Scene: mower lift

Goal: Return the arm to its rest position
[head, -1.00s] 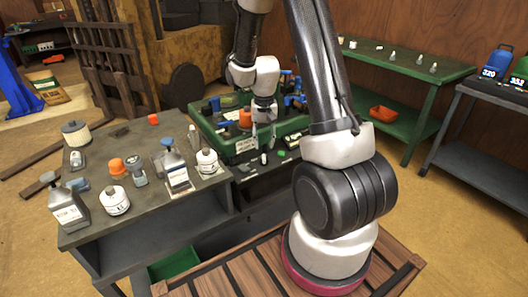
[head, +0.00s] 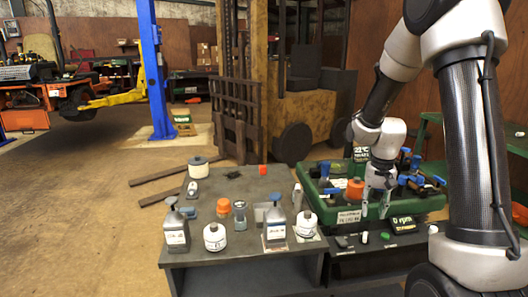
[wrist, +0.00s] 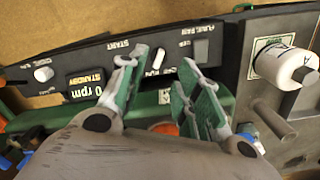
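My gripper (head: 378,204) hangs over the front part of the green machine (head: 425,206), fingers pointing down. In the wrist view my gripper (wrist: 165,88) has its two green-padded fingers apart, with nothing held between them. The machine's black control panel (wrist: 185,55) lies beyond the fingertips, with a display reading 0 rpm and STANDBY (wrist: 86,84) and a START label. An orange knob (head: 355,188) and several blue handles (head: 405,182) stand in the machine, close to my gripper. Whether the fingertips touch anything is unclear.
A dark workbench (head: 220,260) left of the machine carries several bottles, a white spool (head: 198,166) and an orange cap (head: 223,207). A forklift (head: 300,85) stands behind.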

